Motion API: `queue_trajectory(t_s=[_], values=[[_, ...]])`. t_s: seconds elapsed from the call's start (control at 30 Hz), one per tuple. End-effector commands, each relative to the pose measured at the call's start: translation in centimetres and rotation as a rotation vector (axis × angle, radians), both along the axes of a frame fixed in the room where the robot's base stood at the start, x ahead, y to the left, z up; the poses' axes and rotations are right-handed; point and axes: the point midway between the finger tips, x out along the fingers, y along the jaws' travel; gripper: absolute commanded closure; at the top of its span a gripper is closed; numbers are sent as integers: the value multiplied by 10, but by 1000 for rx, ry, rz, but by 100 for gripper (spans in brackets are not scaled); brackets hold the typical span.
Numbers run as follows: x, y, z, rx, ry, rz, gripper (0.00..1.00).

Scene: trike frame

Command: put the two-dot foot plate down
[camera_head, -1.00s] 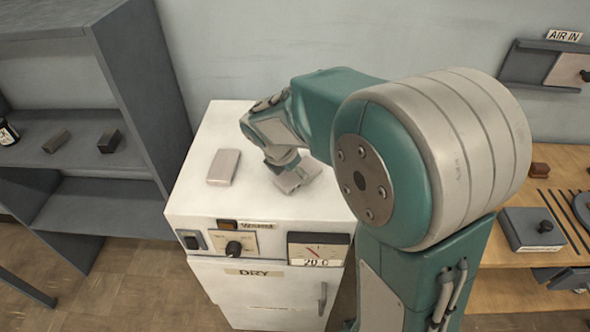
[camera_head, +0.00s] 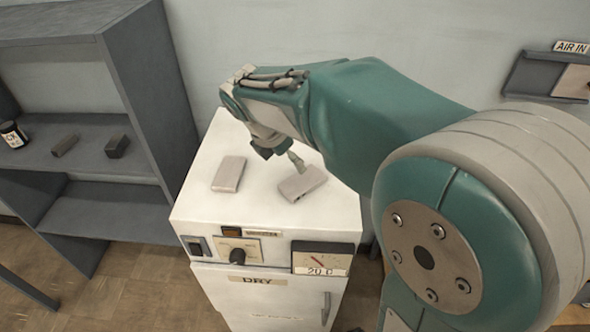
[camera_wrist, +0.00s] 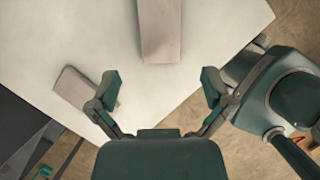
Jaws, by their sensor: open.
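Two pale grey-brown plates lie flat and apart on the white cabinet's top (camera_head: 204,205). The right plate (camera_head: 302,184) lies just below my gripper (camera_head: 280,156) in the head view and shows small dark marks on its near edge. The left plate (camera_head: 228,174) lies a little way off. I cannot count dots on either plate. In the wrist view, my gripper (camera_wrist: 160,90) is open and empty. One plate (camera_wrist: 160,30) lies ahead, in line with the gap between the fingers, and another (camera_wrist: 78,87) is beside the left finger. Which is which there is unclear.
The white cabinet has a dial, a gauge and a DRY label (camera_head: 257,281) on its front. A grey shelf (camera_head: 95,150) at left holds two dark blocks and a small jar (camera_head: 12,134). A wall bracket (camera_head: 545,75) is at right. Cabinet top is otherwise clear.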

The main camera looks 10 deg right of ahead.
Motion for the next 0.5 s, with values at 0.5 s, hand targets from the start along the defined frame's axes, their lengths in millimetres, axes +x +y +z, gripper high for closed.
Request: queue_trajectory(t_s=[0.5], values=[[-58,-17,40,213,-201,-464,0]])
